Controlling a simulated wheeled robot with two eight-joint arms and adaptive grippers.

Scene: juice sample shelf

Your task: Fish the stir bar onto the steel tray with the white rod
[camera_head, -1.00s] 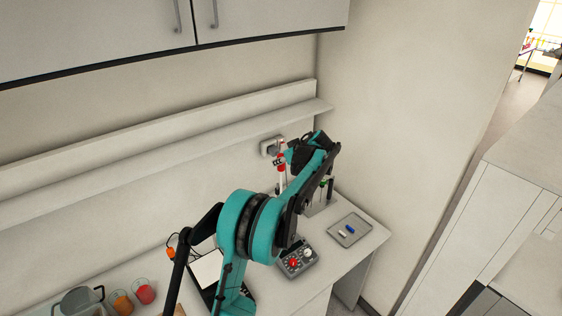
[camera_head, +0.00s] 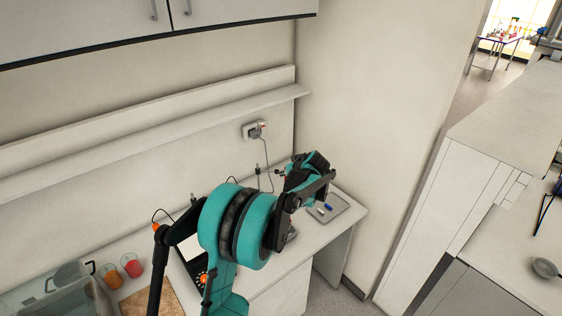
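The steel tray (camera_head: 340,213) lies at the right end of the bench. A small blue item (camera_head: 328,207) and a small pale item (camera_head: 321,211) lie on it; I cannot tell whether either is the stir bar. My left gripper (camera_head: 312,172) is above the bench, overlapping the tray's left part in the picture. Its fingers are too small and partly hidden, so I cannot tell open from shut. No white rod can be made out. My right gripper is not in view.
A long ledge (camera_head: 200,125) and a wall socket (camera_head: 252,130) are behind the bench. Cups of orange (camera_head: 111,277) and red (camera_head: 132,266) liquid stand at the left, near a brown board (camera_head: 147,302). A counter (camera_head: 500,240) stands at the right.

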